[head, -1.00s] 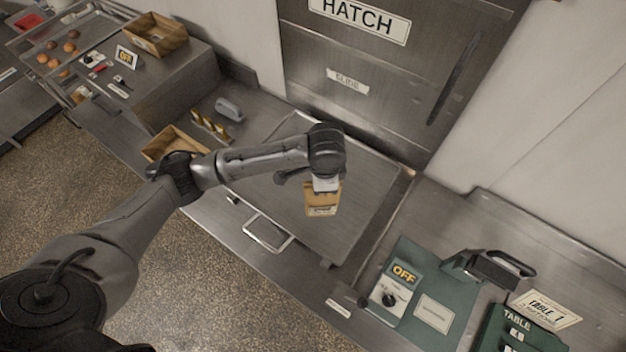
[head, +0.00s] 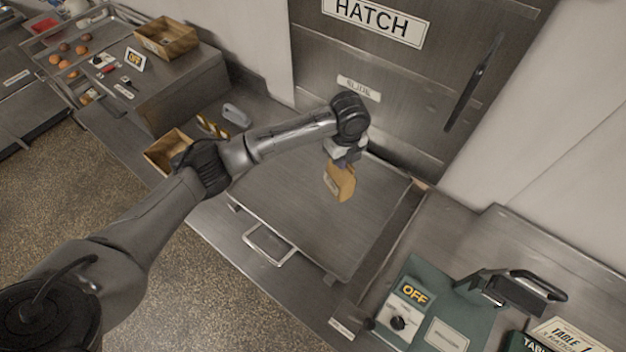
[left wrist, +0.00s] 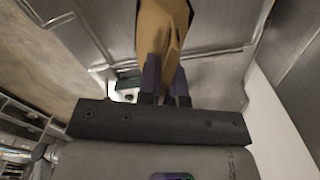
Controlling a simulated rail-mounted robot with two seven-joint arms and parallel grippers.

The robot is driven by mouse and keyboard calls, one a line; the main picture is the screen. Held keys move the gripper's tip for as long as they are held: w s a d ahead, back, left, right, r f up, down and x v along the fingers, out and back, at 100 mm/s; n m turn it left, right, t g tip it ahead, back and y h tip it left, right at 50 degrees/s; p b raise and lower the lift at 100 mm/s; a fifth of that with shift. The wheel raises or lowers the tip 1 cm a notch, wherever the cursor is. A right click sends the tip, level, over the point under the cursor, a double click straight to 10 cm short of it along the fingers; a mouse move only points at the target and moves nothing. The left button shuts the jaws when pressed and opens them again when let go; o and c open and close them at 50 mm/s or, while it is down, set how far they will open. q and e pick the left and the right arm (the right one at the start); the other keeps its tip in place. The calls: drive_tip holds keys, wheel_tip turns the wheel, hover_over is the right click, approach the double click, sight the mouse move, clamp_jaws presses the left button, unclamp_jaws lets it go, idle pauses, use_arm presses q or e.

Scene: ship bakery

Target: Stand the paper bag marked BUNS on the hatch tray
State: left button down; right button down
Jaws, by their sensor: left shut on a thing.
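A brown paper bag (head: 340,182) with a pale label hangs in my left gripper (head: 342,158), above the hatch tray (head: 290,215). The label is too small to read here. The bag looks slightly tilted in the head view, and I cannot tell whether its bottom touches the tray. In the left wrist view my left gripper (left wrist: 166,82) is shut on the top of the bag (left wrist: 162,30). The hatch tray is a flat metal tray with a front handle, in front of the closed hatch door (head: 400,80). My right gripper is not in view.
A wooden box (head: 168,152) stands left of the tray, with a grey item (head: 236,115) behind it. A green unit with an OFF sign (head: 414,291) and a press-like handle (head: 515,290) stand at right. Much of the tray's surface is bare.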

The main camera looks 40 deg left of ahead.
use_arm(q)
drive_tip(key=s+a+f+p, duration=0.2)
drive_tip(key=s+a+f, duration=0.3)
drive_tip(key=a+f, duration=0.2)
wheel_tip(320, 180, down, 2)
drive_tip(key=shift+a+f+p, duration=0.25)
drive_tip(key=shift+p, duration=0.1)
drive_tip(key=shift+s, duration=0.1)
drive_tip(key=c, duration=1.3)
unclamp_jaws()
drive_tip(key=shift+f, duration=0.15)
